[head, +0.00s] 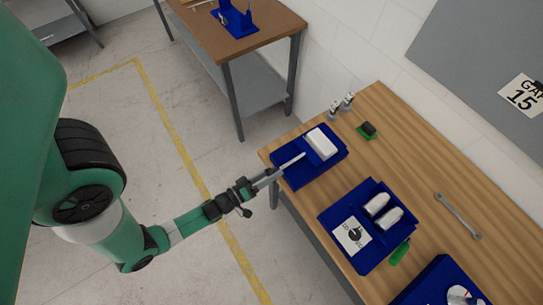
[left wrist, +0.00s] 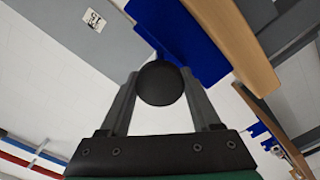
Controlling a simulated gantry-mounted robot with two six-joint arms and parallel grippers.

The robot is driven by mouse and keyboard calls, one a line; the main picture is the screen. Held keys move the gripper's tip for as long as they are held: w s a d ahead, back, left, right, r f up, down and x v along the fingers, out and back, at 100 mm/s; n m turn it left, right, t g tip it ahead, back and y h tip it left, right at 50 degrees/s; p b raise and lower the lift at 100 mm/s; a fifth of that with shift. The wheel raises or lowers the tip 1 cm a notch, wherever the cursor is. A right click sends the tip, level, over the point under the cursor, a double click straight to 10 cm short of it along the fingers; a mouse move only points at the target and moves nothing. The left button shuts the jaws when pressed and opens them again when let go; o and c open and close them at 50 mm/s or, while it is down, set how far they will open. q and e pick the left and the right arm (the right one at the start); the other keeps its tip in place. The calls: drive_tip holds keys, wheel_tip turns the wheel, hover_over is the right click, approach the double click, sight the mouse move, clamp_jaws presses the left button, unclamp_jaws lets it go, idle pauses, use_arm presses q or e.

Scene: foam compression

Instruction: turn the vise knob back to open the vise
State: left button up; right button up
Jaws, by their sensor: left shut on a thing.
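The blue vise (head: 300,176) sits at the near left corner of the wooden workbench, with a white foam block (head: 321,143) in it. A pale screw rod (head: 292,161) runs from the vise toward my left gripper (head: 272,175). The round black vise knob (left wrist: 160,83) is between the two fingers of my left gripper in the left wrist view, and the gripper is shut on it. The knob is hidden by the gripper in the head view. The blue vise body (left wrist: 185,35) shows beyond the knob in the left wrist view. My right gripper is not in view.
The workbench (head: 405,155) also holds a blue tray (head: 333,212) with white blocks and a dial, a wrench (head: 458,216), a green-and-black item (head: 367,130) and small metal pieces (head: 341,104). Another table (head: 228,42) stands behind. Floor left of the bench is clear.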

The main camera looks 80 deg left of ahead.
use_arm(q)
drive_tip(key=shift+n+p, duration=0.3)
drive_tip(key=shift+n, duration=1.4)
drive_tip(key=o, duration=1.4)
